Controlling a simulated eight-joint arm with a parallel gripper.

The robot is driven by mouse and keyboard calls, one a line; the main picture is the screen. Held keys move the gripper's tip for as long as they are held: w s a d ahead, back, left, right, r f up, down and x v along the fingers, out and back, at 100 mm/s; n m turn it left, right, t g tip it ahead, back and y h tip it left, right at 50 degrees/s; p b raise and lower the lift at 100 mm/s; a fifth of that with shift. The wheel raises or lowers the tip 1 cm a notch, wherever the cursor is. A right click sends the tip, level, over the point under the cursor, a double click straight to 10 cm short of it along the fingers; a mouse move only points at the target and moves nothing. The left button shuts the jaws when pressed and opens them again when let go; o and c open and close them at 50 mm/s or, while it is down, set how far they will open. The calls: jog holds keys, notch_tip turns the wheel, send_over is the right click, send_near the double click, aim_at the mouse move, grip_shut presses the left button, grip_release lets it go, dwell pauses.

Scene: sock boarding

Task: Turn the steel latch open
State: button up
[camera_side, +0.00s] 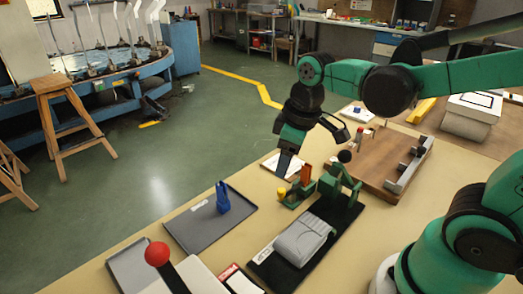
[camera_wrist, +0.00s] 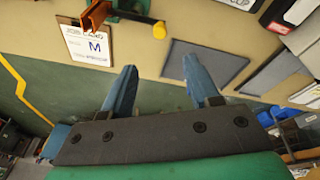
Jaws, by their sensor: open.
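I cannot make out the steel latch for certain in either view. In the side view a green fixture (camera_side: 338,186) with a black ball knob stands at the end of a black board (camera_side: 268,262). Beside it is a smaller green piece with an orange part (camera_side: 306,174) and a yellow knob (camera_side: 281,192). The orange part (camera_wrist: 96,15) and yellow knob (camera_wrist: 158,29) also show at the top of the wrist view. My gripper (camera_side: 284,174) hangs above the table just behind this fixture. In the wrist view my gripper's (camera_wrist: 160,82) blue fingers are apart with nothing between them.
A grey sock-like form (camera_side: 303,239) lies on the black board. A wooden board with a grey rail (camera_side: 408,166) lies right. A grey tray (camera_side: 187,236) with a blue forked piece (camera_side: 222,197) lies left. A red ball-topped lever (camera_side: 157,254) stands in front. A card marked M (camera_wrist: 88,45) lies nearby.

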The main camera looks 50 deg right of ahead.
aim_at(281, 189)
jog(key=f+n+g, duration=0.1)
jog(key=w+f+n+g, duration=0.1)
jog(key=shift+w+d+n+g, duration=0.1)
jog(key=shift+d+n+g, duration=0.05)
jog(key=shift+n+g, duration=0.2)
jog(key=shift+f, duration=2.7)
grip_shut()
